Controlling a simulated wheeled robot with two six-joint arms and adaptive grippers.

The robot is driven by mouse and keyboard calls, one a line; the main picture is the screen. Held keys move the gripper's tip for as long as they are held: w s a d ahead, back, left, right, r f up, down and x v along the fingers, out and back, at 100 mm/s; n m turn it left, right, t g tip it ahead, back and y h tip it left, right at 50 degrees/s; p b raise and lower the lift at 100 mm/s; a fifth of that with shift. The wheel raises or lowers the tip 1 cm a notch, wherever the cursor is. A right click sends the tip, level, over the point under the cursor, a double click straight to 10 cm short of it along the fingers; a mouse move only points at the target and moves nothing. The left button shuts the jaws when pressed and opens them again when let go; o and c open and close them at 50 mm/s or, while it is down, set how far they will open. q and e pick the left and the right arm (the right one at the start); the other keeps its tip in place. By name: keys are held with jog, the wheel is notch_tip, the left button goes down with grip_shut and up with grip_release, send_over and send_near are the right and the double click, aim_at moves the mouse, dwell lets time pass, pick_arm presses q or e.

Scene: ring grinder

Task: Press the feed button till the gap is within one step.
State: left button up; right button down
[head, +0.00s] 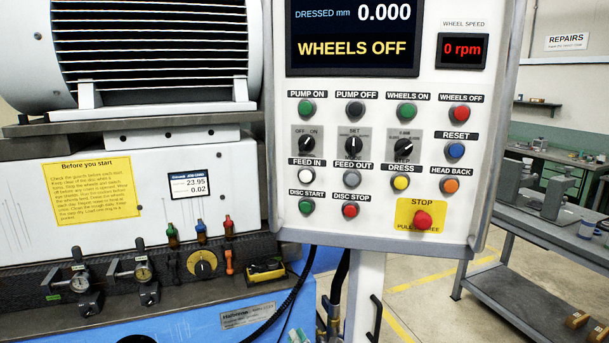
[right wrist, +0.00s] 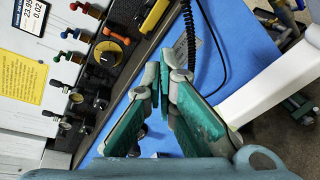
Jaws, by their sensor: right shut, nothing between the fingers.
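The white FEED IN button (head: 306,176) and grey FEED OUT button (head: 354,178) sit in the third row of the control panel (head: 470,85). The panel screen (head: 350,35) reads DRESSED mm 0.000 and WHEELS OFF; its top is cut off, and no gap line shows. A small readout (head: 190,186) on the machine shows 23.95 and 0.02. My right gripper (right wrist: 167,77) is shut and empty in the right wrist view, over the blue surface and apart from the panel. In the head view, it barely shows at the bottom edge. My left gripper is out of view.
Selector knobs (head: 353,145) and other coloured buttons crowd the feed buttons. A red STOP button (head: 423,219) is at lower right. Dial gauges (head: 82,284) and coloured valves (head: 201,230) line the machine. A black coiled cable (right wrist: 188,35) hangs near my right gripper.

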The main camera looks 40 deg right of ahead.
aim_at(305, 181)
notch_tip(305, 181, up, 40)
jog(key=s+a+n+t+h+p, duration=0.1)
jog(key=s+a+n+t+h, duration=0.1)
jog(key=n+t, duration=0.7)
jog(key=shift+s+n+h, duration=0.3)
jog(key=shift+n+h, duration=0.6)
jog(key=shift+n, duration=0.2)
jog(key=shift+w, duration=0.1)
jog(key=shift+w+d+b, duration=0.7)
jog(key=shift+w+d, duration=0.2)
jog(key=shift+d, duration=0.25)
jog(key=shift+w+d+b, duration=0.7)
jog(key=shift+w+d, duration=0.15)
jog(key=shift+d, duration=0.35)
jog(key=shift+w+d+b, duration=0.7)
jog(key=shift+w+d, duration=0.2)
jog(key=shift+d, duration=0.25)
jog(key=shift+w+d, duration=0.25)
jog(key=shift+d, duration=0.15)
